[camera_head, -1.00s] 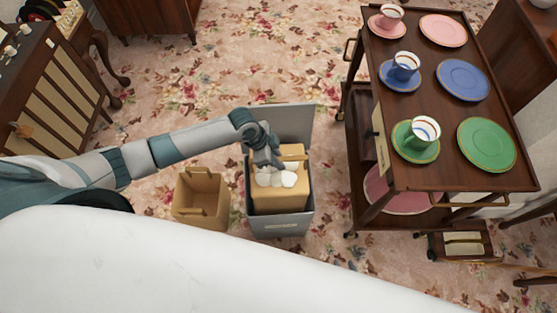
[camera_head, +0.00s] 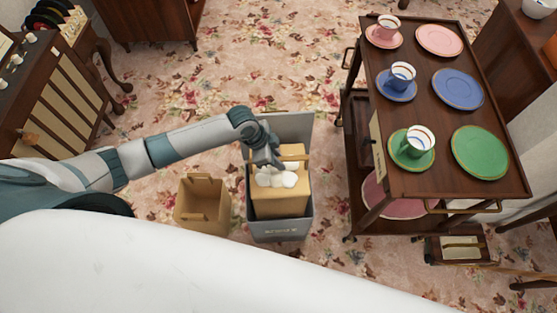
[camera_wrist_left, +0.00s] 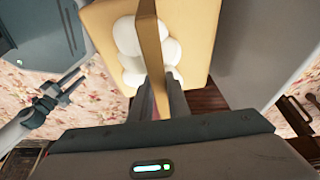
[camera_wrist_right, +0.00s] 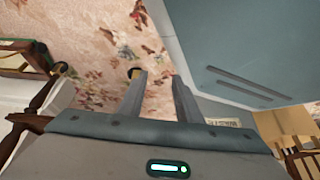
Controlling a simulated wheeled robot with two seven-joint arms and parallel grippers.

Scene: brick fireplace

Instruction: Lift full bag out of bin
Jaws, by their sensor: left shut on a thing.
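The tan bag (camera_head: 280,200), filled with white rounded things (camera_head: 276,180), stands upright in the grey bin (camera_head: 281,231), whose lid is open behind it. My left gripper (camera_head: 268,160) is above the bag, shut on its handle. In the left wrist view the handle (camera_wrist_left: 152,50) runs between the fingers, with the white contents on both sides of it. How deep the bag sits is hidden by the bin's front wall. My right gripper (camera_wrist_right: 158,95) shows in the right wrist view, fingers apart and nothing between them, over the floor; it is hidden in the head view.
An empty tan bag (camera_head: 202,205) stands on the floor left of the bin. A wooden trolley (camera_head: 380,205) with cups and plates stands to the right. A wooden cabinet (camera_head: 50,95) is at the left. Floral carpet (camera_head: 250,70) is clear behind the bin.

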